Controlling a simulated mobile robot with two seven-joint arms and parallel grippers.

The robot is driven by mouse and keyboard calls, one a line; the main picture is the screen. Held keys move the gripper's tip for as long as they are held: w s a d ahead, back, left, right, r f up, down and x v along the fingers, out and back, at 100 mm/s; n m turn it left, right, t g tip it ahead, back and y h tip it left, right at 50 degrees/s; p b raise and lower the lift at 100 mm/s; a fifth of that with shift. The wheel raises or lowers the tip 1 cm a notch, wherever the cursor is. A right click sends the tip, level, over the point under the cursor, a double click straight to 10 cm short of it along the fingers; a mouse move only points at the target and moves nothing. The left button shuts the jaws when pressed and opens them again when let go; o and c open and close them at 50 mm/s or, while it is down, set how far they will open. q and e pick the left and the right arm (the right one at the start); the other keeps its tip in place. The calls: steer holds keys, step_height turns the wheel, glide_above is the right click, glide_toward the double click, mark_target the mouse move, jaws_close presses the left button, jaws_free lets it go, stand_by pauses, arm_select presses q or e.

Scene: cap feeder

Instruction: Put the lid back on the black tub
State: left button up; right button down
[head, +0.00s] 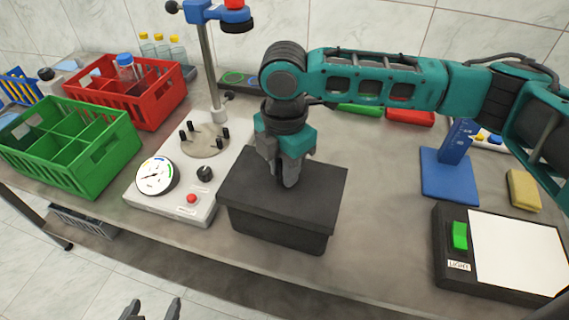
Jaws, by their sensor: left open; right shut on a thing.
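The black tub (275,232) stands near the front edge of the bench, in the middle of the head view. Its flat dark lid (322,188) lies across the tub's top, and I see no clear gap between them along the front. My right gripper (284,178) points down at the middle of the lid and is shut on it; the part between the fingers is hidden. My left gripper (152,310) is open and empty, low at the bottom edge of the view, in front of the bench and away from the tub.
A capping stand with a gauge (157,176) and red button is close left of the tub. Green (85,165) and red (150,100) crates stand further left. A light panel (515,250) and a blue stand (448,175) are at the right. Bench between tub and panel is clear.

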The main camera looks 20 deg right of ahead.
steer(key=shift+r+p, duration=0.1)
steer(key=shift+p, duration=0.55)
steer(key=shift+f, duration=0.5)
stand_by(1.0)
steer(key=shift+f, duration=0.7)
steer(key=shift+f, duration=0.55)
stand_by(0.9)
steer(key=shift+c, duration=1.9)
jaws_free()
